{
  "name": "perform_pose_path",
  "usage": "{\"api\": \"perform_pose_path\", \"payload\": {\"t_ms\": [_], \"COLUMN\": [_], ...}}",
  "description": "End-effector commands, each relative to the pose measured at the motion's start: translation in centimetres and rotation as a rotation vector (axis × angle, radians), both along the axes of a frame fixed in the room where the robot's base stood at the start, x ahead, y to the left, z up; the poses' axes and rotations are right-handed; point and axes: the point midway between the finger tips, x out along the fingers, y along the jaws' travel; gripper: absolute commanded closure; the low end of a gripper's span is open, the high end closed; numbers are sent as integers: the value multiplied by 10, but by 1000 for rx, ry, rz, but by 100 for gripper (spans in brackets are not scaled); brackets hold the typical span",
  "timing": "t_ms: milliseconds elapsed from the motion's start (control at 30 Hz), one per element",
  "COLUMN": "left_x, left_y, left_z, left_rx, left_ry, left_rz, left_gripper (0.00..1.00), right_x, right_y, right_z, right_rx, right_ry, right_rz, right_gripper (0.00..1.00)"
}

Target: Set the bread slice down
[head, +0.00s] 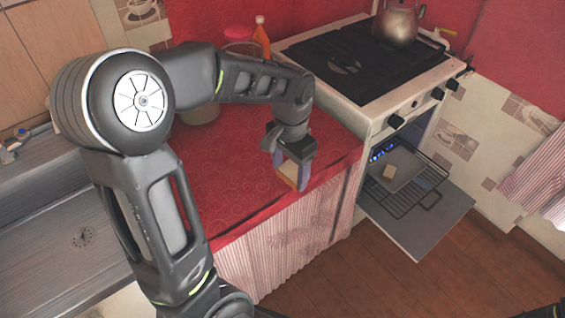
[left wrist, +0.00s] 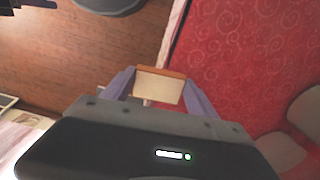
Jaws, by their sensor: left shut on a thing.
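My left gripper (head: 293,170) is shut on a bread slice (head: 290,174) with a pale face and a brown crust. It is over the right front part of the red counter (head: 235,185), near its edge. In the left wrist view the bread slice (left wrist: 159,87) sits between the two fingers of my left gripper (left wrist: 160,88), in front of the counter edge. I cannot tell whether the slice touches the counter. My right gripper does not show clearly.
The oven door (head: 425,235) stands open at the right, with a tray (head: 405,180) holding a small pale piece on the rack. A kettle (head: 398,22) is on the stove (head: 350,60). An orange bottle (head: 261,35) stands at the back of the counter. The front right counter is clear.

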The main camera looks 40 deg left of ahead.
Motion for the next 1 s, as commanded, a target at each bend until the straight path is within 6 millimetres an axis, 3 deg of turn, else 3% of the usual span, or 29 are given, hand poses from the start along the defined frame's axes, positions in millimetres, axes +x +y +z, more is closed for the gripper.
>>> {"api": "perform_pose_path", "payload": {"t_ms": [233, 600, 767, 1000], "left_x": [18, 58, 65, 65], "left_y": [-34, -100, -112, -111], "left_z": [-48, -145, -161, -160], "left_rx": [-1, 1, 0, 0], "left_ry": [5, 4, 0, -1], "left_rz": [53, 178, 203, 203], "left_gripper": [71, 71, 71, 71], "right_x": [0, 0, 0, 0], "right_y": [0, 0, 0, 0], "right_z": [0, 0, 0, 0], "right_rx": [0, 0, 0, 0], "right_ry": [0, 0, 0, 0], "right_rz": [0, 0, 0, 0], "right_gripper": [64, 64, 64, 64]}}
